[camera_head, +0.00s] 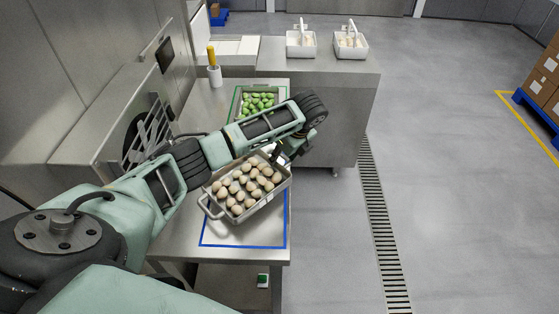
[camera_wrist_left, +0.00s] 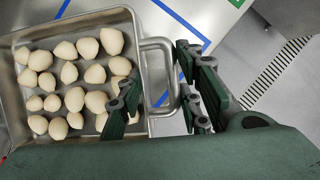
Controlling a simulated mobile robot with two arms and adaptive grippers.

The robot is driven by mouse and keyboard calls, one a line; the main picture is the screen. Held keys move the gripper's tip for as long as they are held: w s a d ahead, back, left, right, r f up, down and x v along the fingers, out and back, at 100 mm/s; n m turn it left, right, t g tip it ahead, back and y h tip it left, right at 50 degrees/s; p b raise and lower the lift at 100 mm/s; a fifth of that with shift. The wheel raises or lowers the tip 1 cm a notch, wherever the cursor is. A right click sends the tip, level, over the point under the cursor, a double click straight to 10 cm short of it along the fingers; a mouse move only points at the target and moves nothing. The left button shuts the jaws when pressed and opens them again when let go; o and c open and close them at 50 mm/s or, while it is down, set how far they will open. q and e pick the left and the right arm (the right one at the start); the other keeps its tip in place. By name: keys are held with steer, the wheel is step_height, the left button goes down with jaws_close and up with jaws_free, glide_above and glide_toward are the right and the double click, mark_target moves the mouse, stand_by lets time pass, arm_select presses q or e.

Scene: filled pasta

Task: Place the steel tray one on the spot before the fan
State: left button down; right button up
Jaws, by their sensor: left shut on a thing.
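A steel tray (camera_head: 267,203) of beige filled pasta is in the head view, turned at an angle over the blue-outlined spot (camera_head: 240,237) on the steel table. My left gripper (camera_head: 279,152) is shut on the tray's handle at its far right end. In the left wrist view the handle (camera_wrist_left: 172,80) lies between the fingers of the left gripper (camera_wrist_left: 160,97), and the pasta stays inside the tray (camera_wrist_left: 138,22). I cannot tell whether the tray touches the table. The fan (camera_head: 138,138) in its steel housing is at left, partly behind my left arm. My right gripper is not in view.
Another tray (camera_head: 240,98) with green pasta sits in a green-outlined spot farther back. A white holder (camera_head: 214,76) with a yellow-handled tool stands behind it. Two white baskets (camera_head: 301,43) (camera_head: 351,44) are on the back counter.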

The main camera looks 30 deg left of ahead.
arm_select(q)
step_height(320, 180, down, 2)
steer(key=shift+f+p, duration=0.25)
steer(key=shift+p, duration=0.1)
steer(key=shift+f, duration=0.45)
steer(key=c, duration=1.3)
jaws_free()
steer(key=shift+o, duration=0.2)
steer(key=shift+d+r, duration=0.1)
steer(key=b+v, duration=0.1)
steer(key=v, duration=1)
steer(key=shift+r+b, duration=0.4)
steer(key=shift+s+d, duration=0.1)
